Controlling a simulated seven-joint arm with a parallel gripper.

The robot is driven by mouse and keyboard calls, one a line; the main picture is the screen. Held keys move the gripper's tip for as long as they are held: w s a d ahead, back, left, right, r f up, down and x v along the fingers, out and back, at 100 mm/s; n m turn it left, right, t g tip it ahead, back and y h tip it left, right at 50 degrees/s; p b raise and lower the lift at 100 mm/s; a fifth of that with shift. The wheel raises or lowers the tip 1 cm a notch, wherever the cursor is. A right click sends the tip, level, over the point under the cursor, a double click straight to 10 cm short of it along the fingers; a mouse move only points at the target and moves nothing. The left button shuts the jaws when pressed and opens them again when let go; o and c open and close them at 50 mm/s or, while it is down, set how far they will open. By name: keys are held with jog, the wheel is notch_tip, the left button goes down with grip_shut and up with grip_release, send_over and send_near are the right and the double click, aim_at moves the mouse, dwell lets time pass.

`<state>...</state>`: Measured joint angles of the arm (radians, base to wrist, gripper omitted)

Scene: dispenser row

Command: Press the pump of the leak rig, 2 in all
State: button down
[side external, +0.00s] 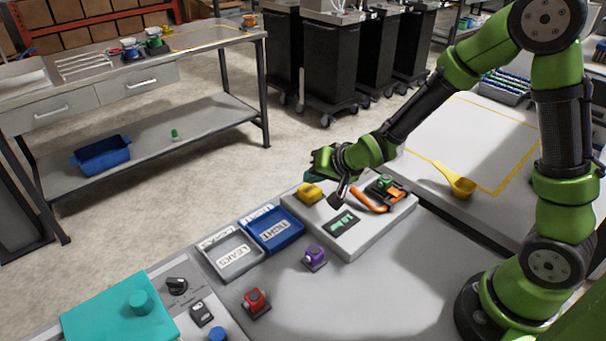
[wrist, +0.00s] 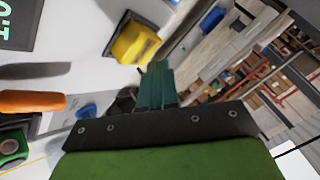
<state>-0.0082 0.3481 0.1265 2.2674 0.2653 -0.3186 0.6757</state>
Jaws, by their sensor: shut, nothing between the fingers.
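The leak rig appears to be the white box (side external: 366,235) with a dark display showing green digits (side external: 343,223); the display's corner shows in the wrist view (wrist: 18,22). On the box are a yellow block (side external: 309,192), an orange handle (side external: 370,203) and a green-topped part (side external: 385,183). Which of these is the pump I cannot tell. The yellow block (wrist: 135,42) is just beyond my fingertips in the wrist view, and the orange handle (wrist: 30,102) is at left. My gripper (wrist: 157,70) is shut and empty, above the back of the box, with no visible contact.
A blue tray marked TIGHT (side external: 271,229) and a grey tray marked LEAKS (side external: 233,257) are left of the box. A purple part (side external: 314,258) and a red part (side external: 256,303) stand on the grey table in front. A yellow scoop (side external: 457,182) lies right.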

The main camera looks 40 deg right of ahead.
aim_at(320, 204)
jog(key=shift+r, duration=2.5)
jog(key=shift+f, duration=0.1)
jog(key=s+r+n, duration=0.1)
jog(key=s+r, duration=0.3)
jog(key=s, duration=0.3)
jog(key=s+d+r+n+g, duration=0.1)
jog(key=s+r, duration=0.3)
jog(key=s, duration=0.3)
jog(key=s+d+r+n+g+y, duration=0.1)
jog(key=s+r, duration=0.3)
jog(key=s, duration=0.3)
jog(key=shift+s+n, duration=0.35)
jog(key=shift+n, duration=0.05)
